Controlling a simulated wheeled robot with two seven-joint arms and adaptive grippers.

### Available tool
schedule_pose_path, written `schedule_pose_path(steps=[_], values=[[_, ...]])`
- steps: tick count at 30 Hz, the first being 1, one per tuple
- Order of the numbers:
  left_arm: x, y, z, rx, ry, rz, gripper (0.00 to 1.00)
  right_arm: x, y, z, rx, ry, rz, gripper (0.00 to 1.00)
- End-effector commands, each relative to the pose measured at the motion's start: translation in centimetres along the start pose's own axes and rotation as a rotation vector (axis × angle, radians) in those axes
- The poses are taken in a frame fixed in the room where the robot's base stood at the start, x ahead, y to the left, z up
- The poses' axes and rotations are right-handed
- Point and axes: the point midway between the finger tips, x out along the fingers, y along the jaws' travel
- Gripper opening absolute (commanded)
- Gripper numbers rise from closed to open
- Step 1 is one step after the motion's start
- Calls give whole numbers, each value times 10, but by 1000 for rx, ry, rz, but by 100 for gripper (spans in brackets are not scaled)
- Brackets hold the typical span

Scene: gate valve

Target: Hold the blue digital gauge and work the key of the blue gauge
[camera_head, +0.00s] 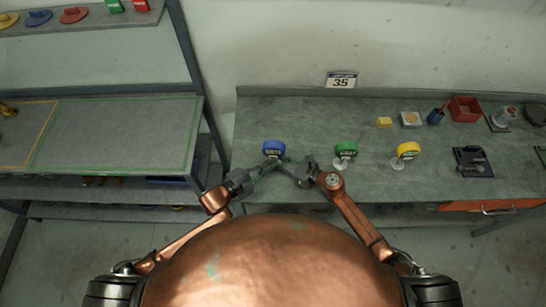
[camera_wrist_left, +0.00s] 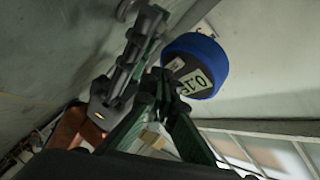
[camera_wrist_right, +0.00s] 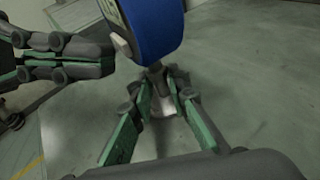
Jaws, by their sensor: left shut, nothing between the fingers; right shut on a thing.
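The blue digital gauge (camera_head: 273,148) stands at the front part of the bench. It has a blue rim and a dark face with a pale display label. My right gripper (camera_head: 287,165) is shut on its lower neck, below the round head; the right wrist view shows the fingers (camera_wrist_right: 160,88) closing there under the blue rim (camera_wrist_right: 158,30). My left gripper (camera_head: 264,168) is shut and empty, just in front of the gauge. In the left wrist view its fingertips (camera_wrist_left: 160,80) are close to the face (camera_wrist_left: 198,75); I cannot tell whether they touch. The key is too small to tell.
A green gauge (camera_head: 346,149) and a yellow gauge (camera_head: 407,150) stand to the right on the bench (camera_head: 300,115). Further right are a black fixture (camera_head: 473,162), a red bin (camera_head: 466,108) and small parts. A shelf unit (camera_head: 120,130) stands left. The bench behind the blue gauge is clear.

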Motion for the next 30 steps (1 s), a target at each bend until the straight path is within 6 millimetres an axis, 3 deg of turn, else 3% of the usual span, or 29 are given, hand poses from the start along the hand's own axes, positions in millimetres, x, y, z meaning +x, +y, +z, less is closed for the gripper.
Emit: schedule_pose_path(steps=[30], values=[[5, -3, 4, -1, 0, 1, 0, 0, 0, 0, -1, 0, 0, 2]])
